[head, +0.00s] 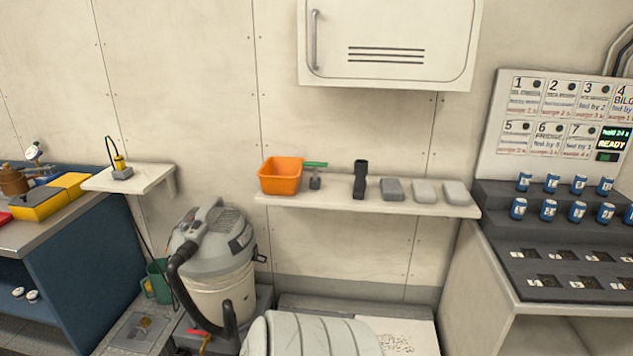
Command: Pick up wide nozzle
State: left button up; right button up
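A black upright piece that looks like the wide nozzle (360,181) stands on the white wall shelf (440,207), right of the middle of the shelf's left half. It has a narrow body with a slightly broader top; its exact shape is too small to tell. An orange bin (281,177) and a small dark tool with a green handle (315,174) are to its left. Grey blocks (392,189) are to its right. Neither of my grippers is in the head view.
A shop vacuum (215,260) with a black hose stands below the shelf at left. A white cabinet (390,45) hangs above. A dark stepped rack with blue cans (548,210) is at right. A blue bench (80,280) is at left. The air before the shelf is clear.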

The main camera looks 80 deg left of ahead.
aim_at(361, 166)
jog(key=u, duration=2.4)
